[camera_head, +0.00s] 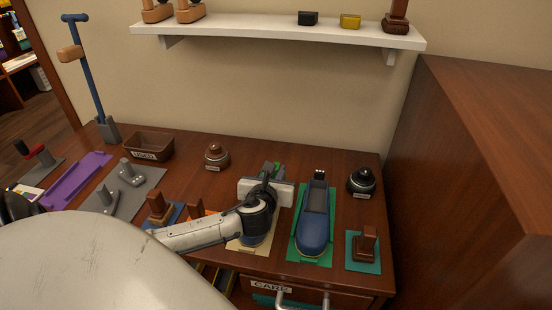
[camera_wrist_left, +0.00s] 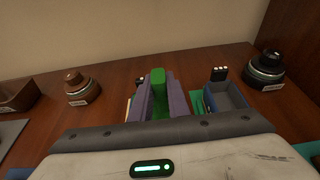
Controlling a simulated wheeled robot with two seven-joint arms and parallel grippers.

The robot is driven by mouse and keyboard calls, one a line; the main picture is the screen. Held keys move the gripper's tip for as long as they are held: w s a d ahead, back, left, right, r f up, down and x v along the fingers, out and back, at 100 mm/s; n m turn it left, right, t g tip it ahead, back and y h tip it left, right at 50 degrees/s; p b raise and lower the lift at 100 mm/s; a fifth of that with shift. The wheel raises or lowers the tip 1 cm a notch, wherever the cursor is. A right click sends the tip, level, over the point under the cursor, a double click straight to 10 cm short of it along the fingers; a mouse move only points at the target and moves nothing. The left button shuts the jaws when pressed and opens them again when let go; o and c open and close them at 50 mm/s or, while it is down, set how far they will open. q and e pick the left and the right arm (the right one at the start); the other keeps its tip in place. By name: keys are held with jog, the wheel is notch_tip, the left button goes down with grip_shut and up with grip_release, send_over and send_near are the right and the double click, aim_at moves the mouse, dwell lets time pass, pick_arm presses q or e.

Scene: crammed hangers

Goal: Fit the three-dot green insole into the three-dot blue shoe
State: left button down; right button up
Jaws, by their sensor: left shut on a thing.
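My left gripper (camera_head: 268,180) is shut on a green insole (camera_wrist_left: 158,92), which stands up between the two fingers in the left wrist view. Its green end also shows at the gripper in the head view (camera_head: 277,167). The gripper is above a blue shoe (camera_head: 256,240) on a cream mat, and hides most of that shoe. To its right, another blue shoe (camera_head: 313,222) lies open on a green mat; its dark upright tab (camera_wrist_left: 220,73) bears what look like three pale dots. The insole's dots cannot be made out. My right gripper is not in view.
A black round-knobbed pot (camera_head: 361,181) and a brown one (camera_head: 216,156) stand behind. A brown stamp-like block (camera_head: 365,244) is on a teal mat at right. A brown bin (camera_head: 150,146) and grey stand (camera_head: 128,173) are left. A white shelf (camera_head: 280,33) hangs above.

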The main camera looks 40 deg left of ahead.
pick_arm(q)
jog(key=shift+r+p, duration=0.2)
jog(key=shift+p, duration=0.4)
jog(key=shift+d+f, duration=0.15)
jog(key=shift+d, duration=0.1)
jog(key=shift+w+d, duration=0.25)
jog(key=shift+d, duration=0.05)
jog(key=w+d+p, duration=0.1)
jog(key=w+d, duration=0.4)
jog(key=d, duration=0.4)
jog(key=shift+w+f, duration=0.25)
jog(key=shift+w, duration=0.1)
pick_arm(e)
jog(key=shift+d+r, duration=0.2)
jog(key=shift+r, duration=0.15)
pick_arm(q)
jog(key=shift+d, duration=0.15)
